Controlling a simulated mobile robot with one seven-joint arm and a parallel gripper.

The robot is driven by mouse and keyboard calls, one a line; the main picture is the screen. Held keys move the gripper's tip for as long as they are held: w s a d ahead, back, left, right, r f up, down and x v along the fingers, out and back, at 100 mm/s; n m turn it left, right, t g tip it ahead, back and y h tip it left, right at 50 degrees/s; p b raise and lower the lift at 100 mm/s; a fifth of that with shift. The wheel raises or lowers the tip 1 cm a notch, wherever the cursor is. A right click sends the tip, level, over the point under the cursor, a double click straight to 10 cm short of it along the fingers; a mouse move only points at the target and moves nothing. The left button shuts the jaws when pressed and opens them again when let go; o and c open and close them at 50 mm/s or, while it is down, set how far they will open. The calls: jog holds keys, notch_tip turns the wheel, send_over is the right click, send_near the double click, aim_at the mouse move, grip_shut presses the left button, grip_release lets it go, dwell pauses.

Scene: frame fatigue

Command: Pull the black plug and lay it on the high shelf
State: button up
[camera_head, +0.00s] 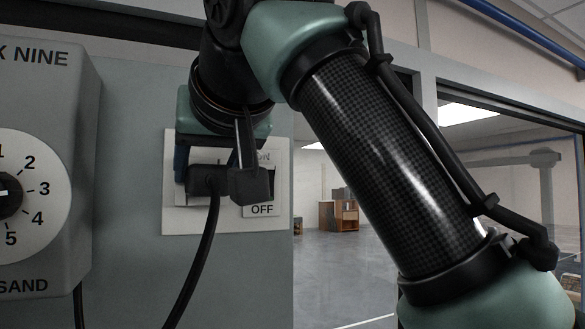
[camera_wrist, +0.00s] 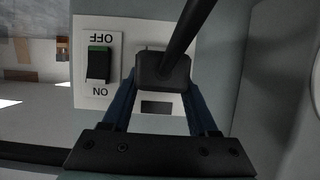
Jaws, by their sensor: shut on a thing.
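The black plug (camera_head: 205,181) is in front of the pale wall plate (camera_head: 177,222), its cord hanging down in the head view. My gripper (camera_head: 213,178) is at the plate, partly covering the plug. In the wrist view, the plug (camera_wrist: 163,72) sits between the two blue fingers of my gripper (camera_wrist: 162,80), which is shut on it. The cord (camera_wrist: 190,30) runs up and to the right there. A dark rectangular opening (camera_wrist: 160,107) shows beside the plug on the plate. I cannot tell whether the plug is seated or just clear of the plate. I cannot make out the high shelf.
An ON/OFF rocker switch (camera_wrist: 99,65) is close beside the plug. A grey box with a numbered dial (camera_head: 35,195) stands out from the panel at left. My arm crosses the right of the head view. A brown cabinet (camera_head: 338,215) stands far off on open floor.

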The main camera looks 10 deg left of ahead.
jog(key=o, duration=0.7)
grip_shut()
jog(key=shift+s+d+f, duration=0.1)
jog(key=shift+s, duration=0.1)
jog(key=shift+s+d+b, duration=0.15)
jog(key=shift+s+b, duration=0.05)
jog(key=shift+b, duration=0.15)
jog(key=shift+s+d, duration=0.35)
jog(key=shift+s, duration=0.2)
jog(key=shift+s+d, duration=0.1)
